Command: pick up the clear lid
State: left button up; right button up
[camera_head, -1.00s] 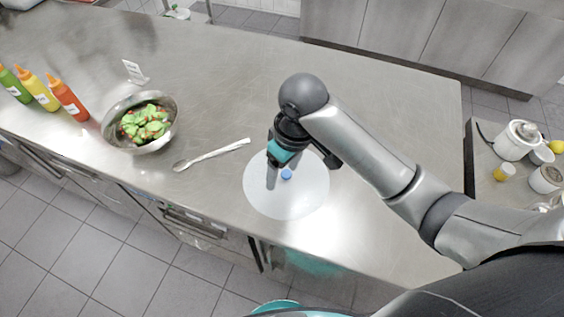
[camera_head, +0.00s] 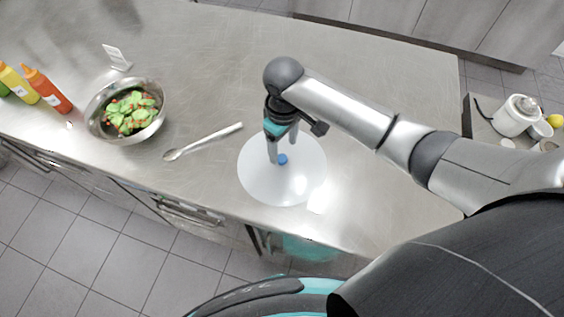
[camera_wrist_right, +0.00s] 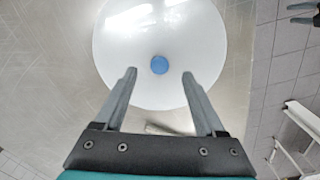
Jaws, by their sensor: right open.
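The clear lid (camera_head: 292,188) is a round, whitish, see-through disc with a small blue knob (camera_head: 282,159) at its middle. It lies on the steel counter near the front edge. In the right wrist view the lid (camera_wrist_right: 125,45) fills the upper middle, and its blue knob (camera_wrist_right: 159,65) shows between the finger ends. My right gripper (camera_head: 276,153) is above the lid, close to the knob, pointing down. Its two fingers (camera_wrist_right: 160,78) are apart with nothing held. I cannot tell the exact height of the fingertips above the knob. My left gripper is not in view.
A metal spoon (camera_head: 205,141) lies left of the lid. A steel bowl of green salad (camera_head: 100,130) stands further left, with sauce bottles (camera_head: 48,92) beyond and a small white card (camera_head: 117,57) behind. Pots (camera_head: 515,117) stand on a separate surface at right. The back counter is clear.

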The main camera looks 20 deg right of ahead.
aim_at(282, 158)
jog(key=shift+w+a+f+b, duration=0.1)
jog(key=shift+f+b, duration=0.1)
jog(key=shift+f, duration=1.15)
jog(key=shift+w+f+b, duration=0.1)
jog(key=shift+f+b, duration=0.05)
jog(key=shift+f, duration=1.2)
grip_shut()
